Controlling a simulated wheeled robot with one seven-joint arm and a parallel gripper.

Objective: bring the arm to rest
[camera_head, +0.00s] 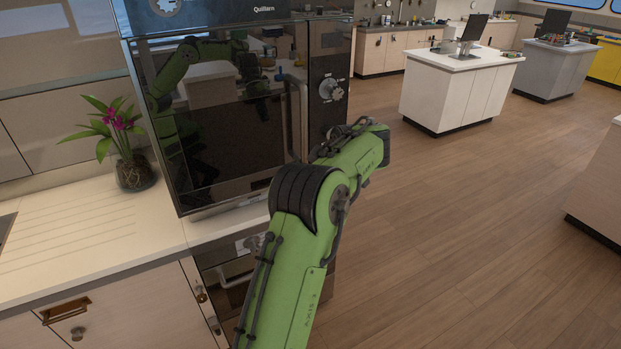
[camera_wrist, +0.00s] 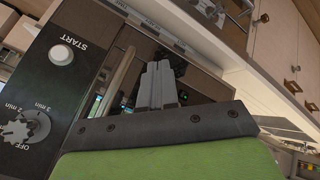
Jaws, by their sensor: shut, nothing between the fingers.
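My green arm rises from the bottom of the head view and bends in front of the wall oven (camera_head: 225,150). My gripper is hidden behind the arm there. In the wrist view my gripper (camera_wrist: 158,66) shows as grey fingers held together, with nothing between them. The oven's dark door and long handle (camera_head: 297,115) lie near the arm, and the door looks closed. The oven's dial (camera_head: 332,89) also shows in the wrist view beside a white START button (camera_wrist: 61,54). I cannot tell the exact gap between fingers and oven.
A potted purple orchid (camera_head: 132,150) stands on the counter (camera_head: 90,235) left of the oven. Cabinet drawers (camera_head: 90,320) run below. The wooden floor (camera_head: 450,220) at right is open. A white island (camera_head: 460,90) stands further back, and a cabinet edge (camera_head: 600,190) is at far right.

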